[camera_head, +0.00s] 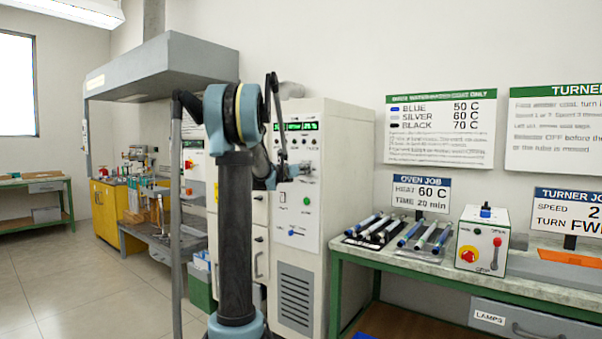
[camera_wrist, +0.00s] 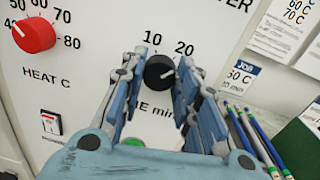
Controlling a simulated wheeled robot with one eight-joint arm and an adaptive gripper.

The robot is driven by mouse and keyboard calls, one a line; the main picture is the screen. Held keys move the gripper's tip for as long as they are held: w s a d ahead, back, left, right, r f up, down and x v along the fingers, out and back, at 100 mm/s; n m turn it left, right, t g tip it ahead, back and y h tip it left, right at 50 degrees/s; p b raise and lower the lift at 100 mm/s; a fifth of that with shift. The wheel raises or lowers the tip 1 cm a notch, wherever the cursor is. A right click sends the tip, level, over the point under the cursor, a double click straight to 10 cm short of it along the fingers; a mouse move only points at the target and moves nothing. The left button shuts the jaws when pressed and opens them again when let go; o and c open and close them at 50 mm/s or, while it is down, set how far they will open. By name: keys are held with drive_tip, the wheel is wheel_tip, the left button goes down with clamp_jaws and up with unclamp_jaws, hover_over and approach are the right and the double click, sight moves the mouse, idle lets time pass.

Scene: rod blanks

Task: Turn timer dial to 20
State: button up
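The timer dial is a round black knob (camera_wrist: 159,73) on the white oven panel in the wrist view, with the numbers 10 and 20 above it. A pale mark on the knob seems to point right and slightly up, lower than the 20; its exact reading is hard to tell. My gripper (camera_wrist: 161,66) has one finger on each side of the knob, close against it, with no clear gap. In the head view my gripper (camera_head: 284,172) is at the oven's panel (camera_head: 299,190), and the arm hides part of it.
A red heat dial (camera_wrist: 34,35) is left of the timer dial, with a switch (camera_wrist: 51,122) below it. A green button (camera_wrist: 133,142) sits below the timer dial, partly hidden. The oven job sign (camera_head: 420,193) reads 60 C, 20 min. A green-framed bench (camera_head: 345,262) stands right.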

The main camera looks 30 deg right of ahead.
drive_tip(key=shift+w+n, duration=0.1)
drive_tip(key=shift+n, duration=0.2)
drive_tip(key=shift+a+n, duration=0.1)
drive_tip(key=shift+n, duration=0.7)
drive_tip(key=shift+w, duration=0.1)
drive_tip(key=o, duration=1.1)
drive_tip(key=shift+c, duration=0.2)
drive_tip(key=shift+a, duration=0.1)
drive_tip(key=v, duration=1.1)
drive_tip(key=shift+s+a, duration=0.2)
drive_tip(key=shift+a, duration=0.15)
